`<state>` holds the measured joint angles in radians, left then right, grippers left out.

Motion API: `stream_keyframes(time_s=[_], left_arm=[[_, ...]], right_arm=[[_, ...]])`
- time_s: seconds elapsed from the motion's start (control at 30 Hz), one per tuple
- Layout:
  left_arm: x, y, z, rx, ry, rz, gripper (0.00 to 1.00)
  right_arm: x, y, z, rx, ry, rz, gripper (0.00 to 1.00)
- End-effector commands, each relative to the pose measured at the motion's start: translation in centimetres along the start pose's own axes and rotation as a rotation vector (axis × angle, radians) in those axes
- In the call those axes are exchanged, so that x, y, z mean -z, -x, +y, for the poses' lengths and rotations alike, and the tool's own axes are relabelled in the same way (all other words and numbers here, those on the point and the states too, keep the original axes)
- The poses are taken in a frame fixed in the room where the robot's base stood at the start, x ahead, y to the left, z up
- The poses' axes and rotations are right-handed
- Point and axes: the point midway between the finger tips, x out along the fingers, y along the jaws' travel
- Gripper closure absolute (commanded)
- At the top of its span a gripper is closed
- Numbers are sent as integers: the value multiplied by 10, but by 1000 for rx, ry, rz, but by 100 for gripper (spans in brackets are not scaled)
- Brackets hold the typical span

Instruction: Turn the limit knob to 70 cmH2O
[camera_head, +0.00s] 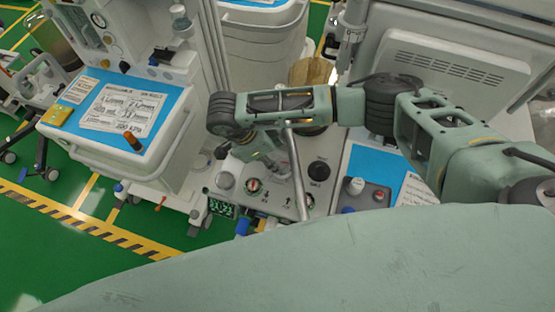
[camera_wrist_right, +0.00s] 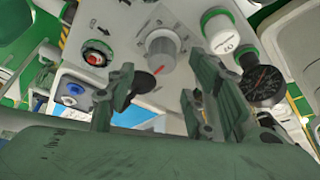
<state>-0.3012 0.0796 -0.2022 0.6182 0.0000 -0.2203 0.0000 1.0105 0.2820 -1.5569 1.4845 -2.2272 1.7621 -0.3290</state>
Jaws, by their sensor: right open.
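A light grey round knob with a red pointer line (camera_wrist_right: 163,46) sits on the white cart panel in the right wrist view. It looks like the limit knob, but I cannot read its scale. My right gripper (camera_head: 268,160) hangs over the cart's control panel in the head view. In the right wrist view its green fingers (camera_wrist_right: 165,95) are open and apart, with the knob seen beyond the gap between them. I cannot tell whether a finger touches it. In the head view the arm and gripper hide this knob. My left gripper is not in view.
The panel has a red-centred control (camera_wrist_right: 96,55), a white and green cylinder (camera_wrist_right: 220,34) and a black gauge (camera_wrist_right: 262,85). The head view shows a black knob (camera_head: 318,170) and a green-digit display (camera_head: 222,208). Another cart with a blue top (camera_head: 172,92) stands left.

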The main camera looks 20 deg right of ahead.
Motion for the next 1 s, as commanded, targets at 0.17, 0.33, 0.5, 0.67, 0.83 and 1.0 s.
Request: stream_keyframes(time_s=[0.17, 0.33, 0.5, 0.67, 0.83, 1.0], left_arm=[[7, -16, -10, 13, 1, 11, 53], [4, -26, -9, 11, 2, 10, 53], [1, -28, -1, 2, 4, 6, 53], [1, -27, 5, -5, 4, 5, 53], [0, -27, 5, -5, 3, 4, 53], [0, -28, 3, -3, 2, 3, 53]], right_arm=[[-1, -32, 1, -4, -1, 1, 52], [-1, -58, 1, -3, -1, 1, 52], [0, -65, 0, 0, 0, 0, 52], [0, -64, 0, 0, 0, 0, 52], [0, -64, 0, -1, 0, 0, 65], [0, -64, 0, -2, 1, 0, 80]])
